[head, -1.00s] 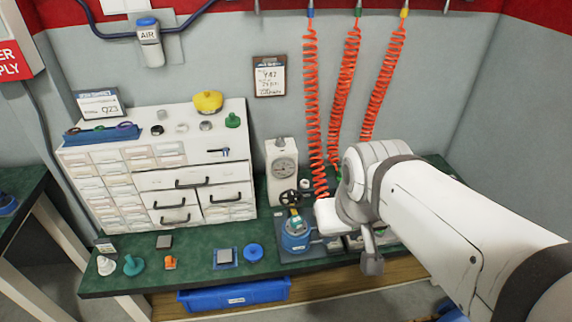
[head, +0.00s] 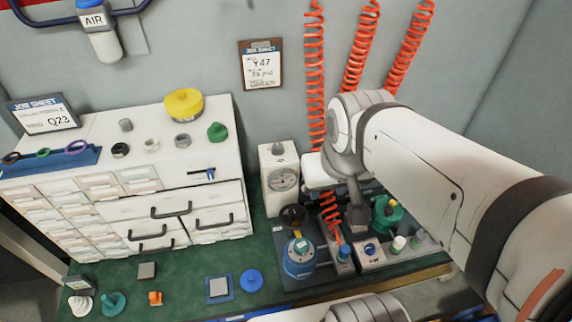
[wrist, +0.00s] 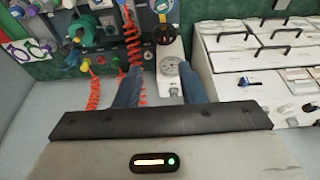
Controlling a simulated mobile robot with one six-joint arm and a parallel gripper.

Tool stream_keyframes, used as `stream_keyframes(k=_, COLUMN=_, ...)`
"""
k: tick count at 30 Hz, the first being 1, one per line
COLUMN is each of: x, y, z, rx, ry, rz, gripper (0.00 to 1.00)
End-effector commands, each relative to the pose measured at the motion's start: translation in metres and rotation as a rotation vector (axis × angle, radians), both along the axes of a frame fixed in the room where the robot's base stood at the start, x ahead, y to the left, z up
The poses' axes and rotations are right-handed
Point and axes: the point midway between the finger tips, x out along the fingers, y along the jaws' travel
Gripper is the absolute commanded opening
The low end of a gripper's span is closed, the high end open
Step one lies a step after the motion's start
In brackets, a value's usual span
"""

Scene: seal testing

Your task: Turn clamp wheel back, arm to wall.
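Coiled orange hoses (head: 315,80) hang close behind my gripper. A white drawer cabinet (head: 215,165) fills the left. A blue disc (head: 251,280) lies on the green bench.

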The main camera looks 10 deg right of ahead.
Motion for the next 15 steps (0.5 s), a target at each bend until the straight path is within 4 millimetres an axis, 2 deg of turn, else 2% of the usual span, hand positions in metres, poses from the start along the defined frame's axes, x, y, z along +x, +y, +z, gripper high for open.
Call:
stream_keyframes(k=5, x=0.0, y=0.0, z=0.0, rx=0.0, ry=0.0, rz=0.0, gripper=0.36)
stream_keyframes(k=9, x=0.003, y=0.0, z=-0.003, rx=0.003, ry=0.005, rz=-0.009, gripper=0.47)
stream_keyframes(k=12, x=0.015, y=0.0, z=-0.012, rx=0.013, ry=0.022, rz=-0.041, gripper=0.55)
stream_keyframes(k=15, x=0.038, y=0.001, z=-0.029, rx=0.029, ry=0.053, rz=-0.095, gripper=0.55)
